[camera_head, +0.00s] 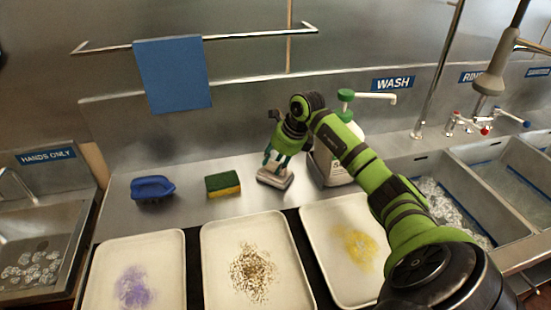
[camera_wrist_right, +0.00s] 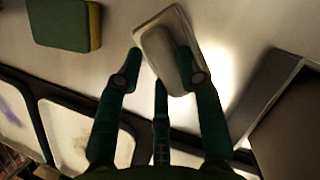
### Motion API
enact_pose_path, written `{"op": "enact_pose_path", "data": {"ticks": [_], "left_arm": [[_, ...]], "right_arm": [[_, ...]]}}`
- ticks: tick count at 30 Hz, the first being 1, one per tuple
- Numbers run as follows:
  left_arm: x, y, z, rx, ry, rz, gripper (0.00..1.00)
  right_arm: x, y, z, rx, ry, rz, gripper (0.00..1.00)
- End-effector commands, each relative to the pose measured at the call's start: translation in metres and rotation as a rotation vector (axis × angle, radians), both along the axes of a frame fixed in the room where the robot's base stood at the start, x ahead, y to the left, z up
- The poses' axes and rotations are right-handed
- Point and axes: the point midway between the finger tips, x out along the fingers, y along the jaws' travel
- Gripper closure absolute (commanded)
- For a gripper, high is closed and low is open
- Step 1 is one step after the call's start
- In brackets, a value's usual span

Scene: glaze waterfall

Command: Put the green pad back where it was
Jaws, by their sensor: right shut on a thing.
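The green pad that I can make out is the green top of a yellow sponge (camera_head: 223,184), which lies on the steel counter between a blue brush and my right gripper. It also shows in the right wrist view (camera_wrist_right: 60,24), at the top left, apart from the fingers. My right gripper (camera_head: 275,163) points down and is shut on a grey block (camera_head: 274,179) with a pale raised grip. In the wrist view the fingers sit on either side of that grip (camera_wrist_right: 160,48). I cannot tell whether the block touches the counter. My left gripper is not in view.
The blue brush (camera_head: 152,188) lies at the left. A pump bottle (camera_head: 330,168) stands close right of the gripper. Soiled trays with purple (camera_head: 172,250), brown (camera_head: 213,235) and yellow (camera_head: 312,225) patches line the front. A blue cloth (camera_head: 172,75) hangs on a rail; sinks lie right.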

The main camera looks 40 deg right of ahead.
Motion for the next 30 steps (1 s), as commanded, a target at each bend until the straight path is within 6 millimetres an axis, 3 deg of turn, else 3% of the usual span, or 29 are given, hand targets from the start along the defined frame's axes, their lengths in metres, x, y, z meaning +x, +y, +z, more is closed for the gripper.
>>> {"op": "enact_pose_path", "data": {"ticks": [8, 9, 10, 23, 30], "left_arm": [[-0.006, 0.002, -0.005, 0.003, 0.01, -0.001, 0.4], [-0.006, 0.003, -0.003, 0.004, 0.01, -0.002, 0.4], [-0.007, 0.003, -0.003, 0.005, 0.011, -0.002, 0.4], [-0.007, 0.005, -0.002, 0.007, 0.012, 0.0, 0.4], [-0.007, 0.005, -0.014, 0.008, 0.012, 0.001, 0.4]], "right_arm": [[0.0, 0.0, -0.004, -0.001, -0.001, 0.0, 0.89], [0.0, 0.0, -0.002, 0.0, -0.002, 0.0, 0.47], [0.0, 0.0, -0.002, 0.0, -0.001, -0.001, 0.39], [-0.001, -0.001, 0.004, -0.001, -0.002, -0.001, 0.39], [-0.017, -0.007, 0.044, -0.004, -0.006, -0.001, 0.39]]}}
